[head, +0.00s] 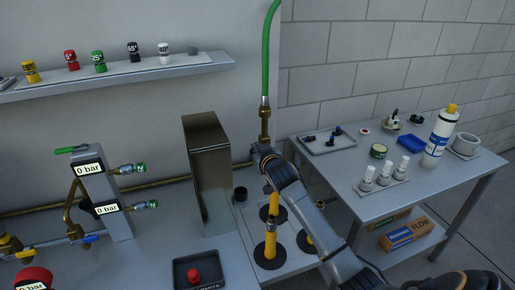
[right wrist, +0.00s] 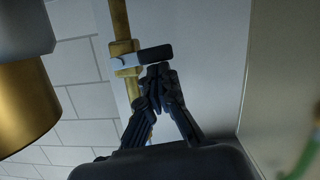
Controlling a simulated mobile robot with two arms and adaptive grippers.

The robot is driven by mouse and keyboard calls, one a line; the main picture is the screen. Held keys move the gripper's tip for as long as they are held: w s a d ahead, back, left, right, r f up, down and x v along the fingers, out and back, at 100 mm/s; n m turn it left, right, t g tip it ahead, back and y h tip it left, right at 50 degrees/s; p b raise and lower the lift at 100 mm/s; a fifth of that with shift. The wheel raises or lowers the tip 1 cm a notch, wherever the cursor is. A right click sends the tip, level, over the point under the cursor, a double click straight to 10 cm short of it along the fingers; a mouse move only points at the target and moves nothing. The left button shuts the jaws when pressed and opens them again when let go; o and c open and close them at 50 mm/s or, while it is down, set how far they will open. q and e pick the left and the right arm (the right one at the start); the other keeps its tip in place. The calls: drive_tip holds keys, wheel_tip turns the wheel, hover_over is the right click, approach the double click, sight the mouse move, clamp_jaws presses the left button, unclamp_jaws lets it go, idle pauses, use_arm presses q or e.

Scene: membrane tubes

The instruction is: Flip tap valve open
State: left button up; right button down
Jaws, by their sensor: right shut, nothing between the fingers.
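The tap (head: 264,122) is a brass fitting under the green hose, beside the brown metal box. In the right wrist view, the brass valve body (right wrist: 124,58) sits on a vertical brass pipe. Its short lever (right wrist: 154,53), dark at the end and pale near the body, sticks out sideways across the pipe. My right gripper (head: 259,150) is up at the tap, partly hidden by its own arm. In the right wrist view, its fingers (right wrist: 160,70) are shut and empty, their tips just below the lever's dark end. I cannot tell if they touch it. My left gripper is not in view.
A brown metal box (head: 207,150) stands left of the tap. A side table (head: 340,178) with bottles and trays is at right. A gauge column (head: 110,205) stands at left, and a shelf (head: 130,75) hangs above.

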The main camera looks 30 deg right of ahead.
drive_tip(key=shift+a+f+n, duration=0.1)
drive_tip(key=shift+f+n, duration=0.15)
drive_tip(key=shift+n, duration=0.15)
drive_tip(key=shift+a+f+n+h, duration=0.1)
drive_tip(key=shift+f+n+h, duration=0.4)
drive_tip(key=shift+f, duration=0.95)
drive_tip(key=v, duration=1.2)
